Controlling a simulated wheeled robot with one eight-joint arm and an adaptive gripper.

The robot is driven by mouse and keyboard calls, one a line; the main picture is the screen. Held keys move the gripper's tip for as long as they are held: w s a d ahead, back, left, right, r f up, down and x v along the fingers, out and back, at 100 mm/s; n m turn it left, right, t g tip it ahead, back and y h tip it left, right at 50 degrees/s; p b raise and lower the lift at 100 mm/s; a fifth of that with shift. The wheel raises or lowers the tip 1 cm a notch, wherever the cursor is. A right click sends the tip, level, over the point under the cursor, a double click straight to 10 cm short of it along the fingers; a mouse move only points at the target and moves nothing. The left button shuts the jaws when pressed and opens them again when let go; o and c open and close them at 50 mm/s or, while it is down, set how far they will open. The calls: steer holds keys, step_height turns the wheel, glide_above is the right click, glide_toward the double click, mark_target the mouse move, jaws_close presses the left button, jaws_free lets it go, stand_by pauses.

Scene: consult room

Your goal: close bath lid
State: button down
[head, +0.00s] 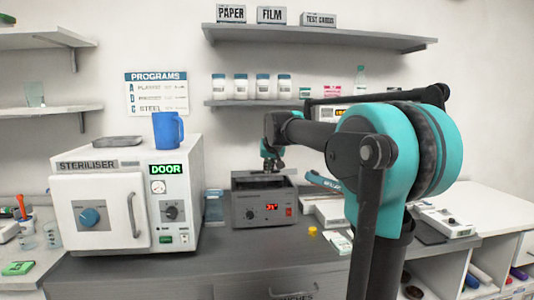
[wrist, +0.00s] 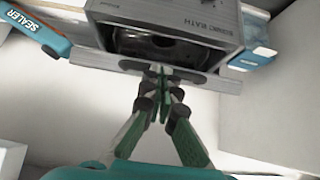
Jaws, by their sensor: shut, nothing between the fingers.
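A grey flat strip (wrist: 95,62), which looks like the lid seen nearly edge-on, crosses below the opening. My gripper (wrist: 160,72) is shut and empty, its green fingertips at the strip's middle; I cannot tell whether they touch it. In the head view my gripper (head: 271,163) is above the back of the bath.
The steriliser (head: 125,195), with a blue mug (head: 168,130) on top, stands left of the bath. A blue sealer (wrist: 35,30) is beside the bath. A small yellow piece (head: 312,231) lies on the counter. A shelf with jars (head: 240,87) hangs above.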

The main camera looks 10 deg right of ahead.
step_height(320, 180, down, 7)
steer(key=s+t, duration=0.1)
steer(key=shift+s+t, duration=0.3)
steer(key=shift+s, duration=0.1)
stand_by(0.3)
